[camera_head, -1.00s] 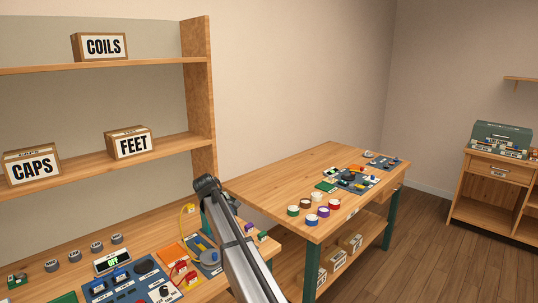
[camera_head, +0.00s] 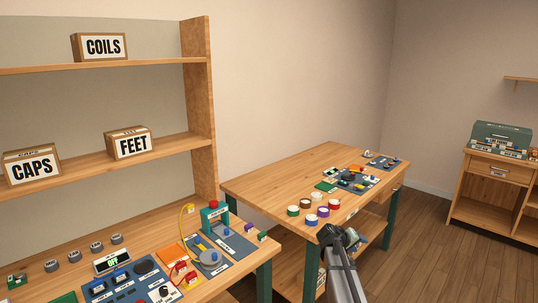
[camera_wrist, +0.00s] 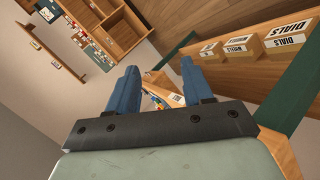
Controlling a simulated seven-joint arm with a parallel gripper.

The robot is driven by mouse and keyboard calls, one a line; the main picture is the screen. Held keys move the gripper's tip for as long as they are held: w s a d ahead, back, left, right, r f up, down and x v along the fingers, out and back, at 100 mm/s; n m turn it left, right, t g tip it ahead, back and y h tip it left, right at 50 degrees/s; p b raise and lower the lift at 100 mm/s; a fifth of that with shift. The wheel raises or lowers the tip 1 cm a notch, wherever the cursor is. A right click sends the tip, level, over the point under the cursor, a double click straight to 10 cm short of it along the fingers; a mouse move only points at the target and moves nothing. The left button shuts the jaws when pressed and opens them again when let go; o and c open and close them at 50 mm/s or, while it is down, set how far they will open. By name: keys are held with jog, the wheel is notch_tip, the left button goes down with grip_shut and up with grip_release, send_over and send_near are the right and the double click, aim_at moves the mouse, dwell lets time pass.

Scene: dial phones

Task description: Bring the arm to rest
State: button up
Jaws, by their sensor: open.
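My arm reaches up from the bottom of the head view, in front of the near corner of the second table (camera_head: 275,190). The fingers cannot be made out clearly in that view. In the wrist view my gripper (camera_wrist: 160,82) shows two blue fingers set well apart with nothing between them. It is open and empty, and it appears clear of any surface.
The left bench (camera_head: 170,225) holds a panel with an OFF display (camera_head: 113,261) and a green-and-red device (camera_head: 214,214). Several coloured rolls (camera_head: 312,220) lie on the second table. Open floor (camera_head: 430,235) lies to the right.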

jog(key=s+a+f+g+y, duration=0.2)
jog(key=s+a+f, duration=0.1)
jog(key=s+f, duration=0.7)
jog(key=s+a+f+g+y, duration=0.1)
jog(key=s+a+f+g, duration=0.1)
jog(key=s+f, duration=0.8)
jog(key=s+a+f+g+y, duration=0.2)
jog(key=s+a+f, duration=0.1)
jog(key=s+f, duration=0.7)
jog(key=s+a+f+g+y, duration=0.1)
jog(key=s+a+f+g, duration=0.1)
jog(key=s, duration=0.8)
jog(key=s+a+f+m+g+y, duration=0.1)
jog(key=s+a+f, duration=0.3)
jog(key=s, duration=0.7)
jog(key=s+a+f+g+y, duration=0.2)
jog(key=s+a+f+g, duration=0.1)
jog(key=s, duration=0.8)
jog(key=shift+a+f+m+g+y, duration=0.2)
jog(key=shift+f+m+g+y, duration=0.15)
jog(key=shift+f, duration=0.4)
jog(key=shift+o, duration=0.3)
